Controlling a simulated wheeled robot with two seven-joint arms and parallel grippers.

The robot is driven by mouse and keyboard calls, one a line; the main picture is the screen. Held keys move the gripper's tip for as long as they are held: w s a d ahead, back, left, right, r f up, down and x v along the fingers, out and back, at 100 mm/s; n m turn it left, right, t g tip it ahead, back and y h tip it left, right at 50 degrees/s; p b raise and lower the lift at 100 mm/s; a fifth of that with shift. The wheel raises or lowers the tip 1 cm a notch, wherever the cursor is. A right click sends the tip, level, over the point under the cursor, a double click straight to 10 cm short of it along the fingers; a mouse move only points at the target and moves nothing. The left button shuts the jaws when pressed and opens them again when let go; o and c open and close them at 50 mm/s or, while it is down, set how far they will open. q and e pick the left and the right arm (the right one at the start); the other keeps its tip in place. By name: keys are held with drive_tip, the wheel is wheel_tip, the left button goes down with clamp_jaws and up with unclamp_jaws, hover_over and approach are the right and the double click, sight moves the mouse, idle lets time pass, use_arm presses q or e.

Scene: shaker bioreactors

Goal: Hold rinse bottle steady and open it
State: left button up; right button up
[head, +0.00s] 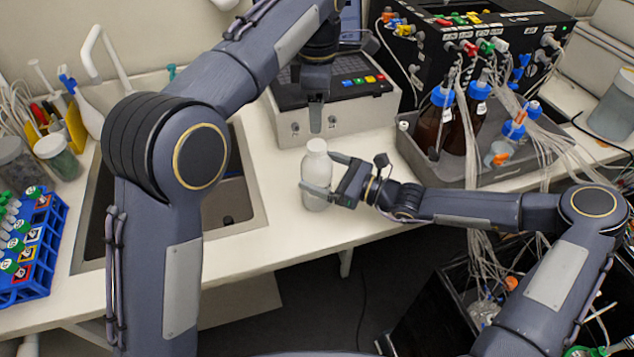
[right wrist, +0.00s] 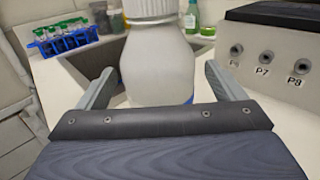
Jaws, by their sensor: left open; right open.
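The rinse bottle (head: 316,170) is white with a ribbed white cap (head: 317,146) and stands upright on the bench near its front edge. My right gripper (head: 322,174) is open, with its fingers on either side of the bottle's body. In the right wrist view the bottle (right wrist: 157,72) is between the two fingers (right wrist: 158,88), with a visible gap to each. My left gripper (head: 316,117) is above the bottle, pointing down over the cap. Its fingers appear apart from the cap, and one finger hides the other.
A shaker box (head: 345,118) with coloured buttons stands close behind the bottle. A sink (head: 238,190) lies to the left, with a blue tube rack (head: 38,250) beyond it. A grey tray (head: 480,180) holds brown bottles and tubing at right.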

drive_tip(key=shift+w+a, duration=0.25)
drive_tip(key=shift+a, duration=0.4)
